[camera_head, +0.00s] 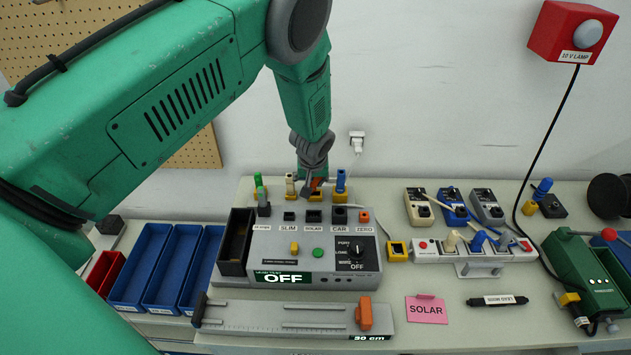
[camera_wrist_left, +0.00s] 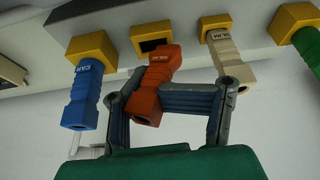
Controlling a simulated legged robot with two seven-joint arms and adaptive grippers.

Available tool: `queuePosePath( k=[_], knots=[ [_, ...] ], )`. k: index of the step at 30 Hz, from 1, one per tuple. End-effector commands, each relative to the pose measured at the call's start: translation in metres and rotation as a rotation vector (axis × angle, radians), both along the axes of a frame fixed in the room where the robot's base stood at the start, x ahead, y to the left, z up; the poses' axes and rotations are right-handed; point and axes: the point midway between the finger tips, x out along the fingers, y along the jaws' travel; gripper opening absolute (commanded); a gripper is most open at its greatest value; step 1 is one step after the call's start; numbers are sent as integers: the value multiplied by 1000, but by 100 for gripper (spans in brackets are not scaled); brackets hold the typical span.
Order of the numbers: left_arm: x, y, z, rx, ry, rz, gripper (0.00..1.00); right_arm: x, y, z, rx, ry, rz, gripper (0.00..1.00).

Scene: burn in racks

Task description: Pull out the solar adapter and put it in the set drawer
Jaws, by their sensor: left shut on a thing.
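My left gripper (camera_head: 313,188) is behind the grey test unit (camera_head: 340,270), its fingers pointing down. In the left wrist view the gripper (camera_wrist_left: 165,103) is shut on an orange adapter (camera_wrist_left: 153,88), which sits tilted between the fingers. The orange adapter also shows in the head view (camera_head: 317,183). The yellow socket (camera_wrist_left: 150,32) above it has a dark opening in view, and the adapter appears to be out of it. A pink card (camera_head: 426,309) reads SOLAR. Blue open drawers (camera_head: 141,262) stand at the left; their labels are unreadable. My right gripper is out of view.
A blue CAR adapter (camera_wrist_left: 83,97) and a cream adapter (camera_wrist_left: 231,60) stand close on either side of the gripper; a green one (camera_wrist_left: 308,45) is farther off. A grey ruler fixture (camera_head: 280,315) lies in front. A power strip (camera_head: 474,256) stands right.

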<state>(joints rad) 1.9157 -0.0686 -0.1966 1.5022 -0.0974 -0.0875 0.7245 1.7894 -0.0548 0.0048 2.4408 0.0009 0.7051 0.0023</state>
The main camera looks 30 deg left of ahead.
Motion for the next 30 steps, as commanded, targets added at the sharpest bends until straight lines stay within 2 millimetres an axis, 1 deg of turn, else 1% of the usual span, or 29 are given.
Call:
queuePosePath(
  k=[8, 17, 27, 30],
  knots=[
    [0, -2, 3, 3, 0, -1, 0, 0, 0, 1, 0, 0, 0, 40],
    [0, 0, 2, 0, 0, 0, 0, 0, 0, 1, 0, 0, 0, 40],
    [0, 0, 14, 1, -1, 0, 0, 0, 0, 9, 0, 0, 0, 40],
    [0, 0, 15, 0, 0, 0, 0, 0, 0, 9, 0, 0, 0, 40]
  ],
)
